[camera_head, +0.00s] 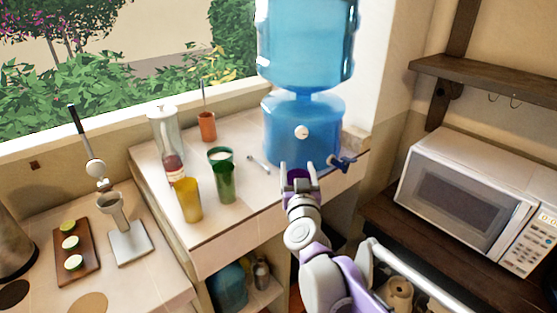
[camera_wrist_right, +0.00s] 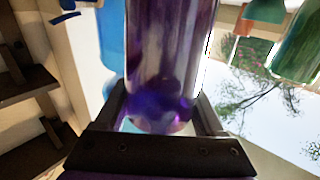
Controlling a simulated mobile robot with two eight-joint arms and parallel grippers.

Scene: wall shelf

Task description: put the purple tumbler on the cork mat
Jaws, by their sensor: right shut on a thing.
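The purple tumbler (camera_wrist_right: 172,50) is between the fingers of my right gripper (camera_head: 298,170), which is shut on it. In the head view only a little of the tumbler (camera_head: 299,182) shows between the fingers, in front of the blue water dispenser near the counter's right end. In the right wrist view it fills the middle, with the gripper (camera_wrist_right: 162,112) around its lower part. A tan round mat (camera_head: 90,303), which looks like the cork mat, lies at the bottom left, partly cut off by the frame. My left gripper is not in view.
A yellow tumbler (camera_head: 188,200), a green tumbler (camera_head: 225,184) and another green cup (camera_head: 219,155) stand on the counter. A jug (camera_head: 162,130), juicer stand (camera_head: 129,243) and lime board (camera_head: 74,270) are left.

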